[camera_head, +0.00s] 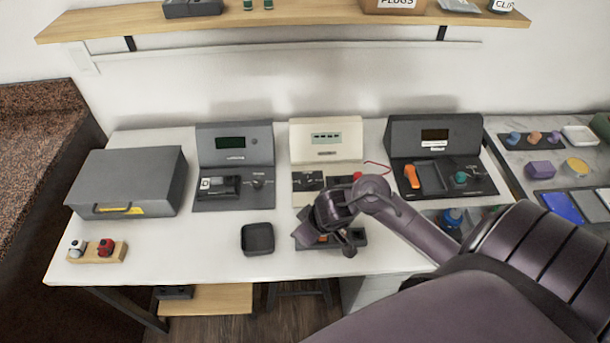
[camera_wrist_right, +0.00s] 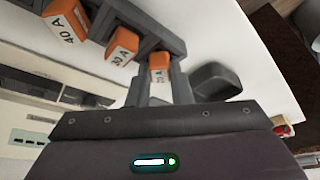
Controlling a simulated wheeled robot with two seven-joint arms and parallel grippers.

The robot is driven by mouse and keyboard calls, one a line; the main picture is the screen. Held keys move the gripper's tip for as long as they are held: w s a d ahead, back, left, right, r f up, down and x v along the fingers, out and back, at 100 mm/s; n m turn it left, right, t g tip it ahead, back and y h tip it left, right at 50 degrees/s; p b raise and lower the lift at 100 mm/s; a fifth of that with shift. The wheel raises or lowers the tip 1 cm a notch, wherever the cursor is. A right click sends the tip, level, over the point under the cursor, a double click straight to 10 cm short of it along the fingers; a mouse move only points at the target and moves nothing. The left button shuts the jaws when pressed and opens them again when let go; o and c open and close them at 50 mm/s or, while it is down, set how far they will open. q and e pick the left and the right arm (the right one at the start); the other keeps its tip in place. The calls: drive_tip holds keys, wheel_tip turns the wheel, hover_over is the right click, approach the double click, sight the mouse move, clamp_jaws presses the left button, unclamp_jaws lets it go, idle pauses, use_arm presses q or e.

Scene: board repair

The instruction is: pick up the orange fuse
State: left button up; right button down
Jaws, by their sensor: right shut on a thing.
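In the wrist view, my right gripper (camera_wrist_right: 160,85) is shut on an orange fuse (camera_wrist_right: 159,62) with a white label, whose number is hard to read. It is at the end of a dark slotted rack (camera_wrist_right: 169,37). I cannot tell whether it is still seated or lifted. Two other orange fuses, marked 40 A (camera_wrist_right: 66,21) and 30 A (camera_wrist_right: 122,46), sit in the rack. In the head view, my right gripper (camera_head: 328,240) is low over the rack (camera_head: 358,238) near the table's front edge and hides most of it. My left gripper is not in view.
A small black tray (camera_head: 257,239) stands left of the rack. Behind are a grey device (camera_head: 235,150), a cream device (camera_head: 326,140) and a black device (camera_head: 434,140) with an orange part (camera_head: 411,176). A grey case (camera_head: 127,175) is at left.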

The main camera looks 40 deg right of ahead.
wheel_tip(320, 180, up, 20)
drive_tip(key=p, duration=1.2)
drive_tip(key=shift+p, duration=0.4)
